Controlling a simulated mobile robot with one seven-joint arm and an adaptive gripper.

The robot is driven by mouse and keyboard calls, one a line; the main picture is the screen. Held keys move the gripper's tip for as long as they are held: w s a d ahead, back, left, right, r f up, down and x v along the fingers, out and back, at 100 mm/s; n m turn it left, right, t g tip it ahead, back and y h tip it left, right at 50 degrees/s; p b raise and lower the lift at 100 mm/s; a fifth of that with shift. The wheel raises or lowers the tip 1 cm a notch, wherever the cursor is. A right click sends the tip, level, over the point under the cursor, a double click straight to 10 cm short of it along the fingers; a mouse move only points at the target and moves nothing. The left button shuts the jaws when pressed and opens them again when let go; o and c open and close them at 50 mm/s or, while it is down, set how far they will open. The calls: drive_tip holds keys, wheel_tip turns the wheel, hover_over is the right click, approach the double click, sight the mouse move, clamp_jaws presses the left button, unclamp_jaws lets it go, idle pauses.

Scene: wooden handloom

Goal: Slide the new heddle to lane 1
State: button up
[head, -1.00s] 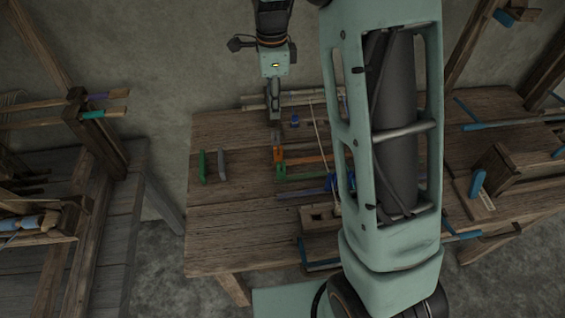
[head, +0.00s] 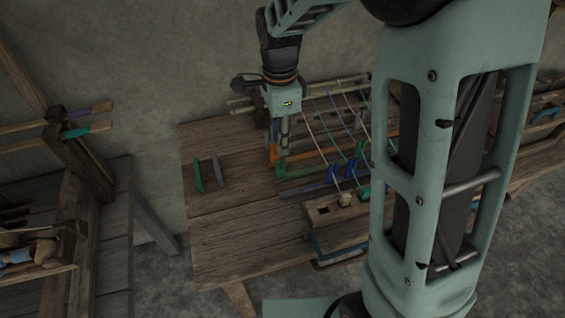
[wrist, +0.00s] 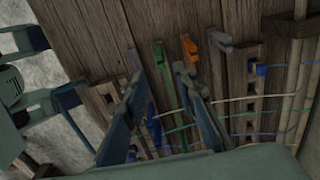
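My gripper (head: 277,152) is low over the table at the left ends of the coloured bars. In the wrist view its two fingers (wrist: 158,78) are spread apart. The green bar (wrist: 162,62) shows between them, with the orange bar (wrist: 189,47) just right of it. Nothing is seen gripped. A blue piece (wrist: 153,124) shows between the fingers, nearer the palm. Blue heddle-like pieces (head: 334,173) stand among the threads to the right of my gripper in the head view. I cannot tell which is the new heddle. No lane numbers are readable.
A green upright piece (head: 198,177) and a grey one (head: 216,169) stand on the left of the table (head: 225,225). Several threads (head: 322,135) run across the bars from a back rail. A wooden block (head: 322,214) is at the front. The table's left front is clear.

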sight(281, 160)
wheel_tip(281, 160, down, 9)
drive_tip(key=shift+f, duration=0.1)
drive_tip(key=shift+c, duration=0.4)
clamp_jaws()
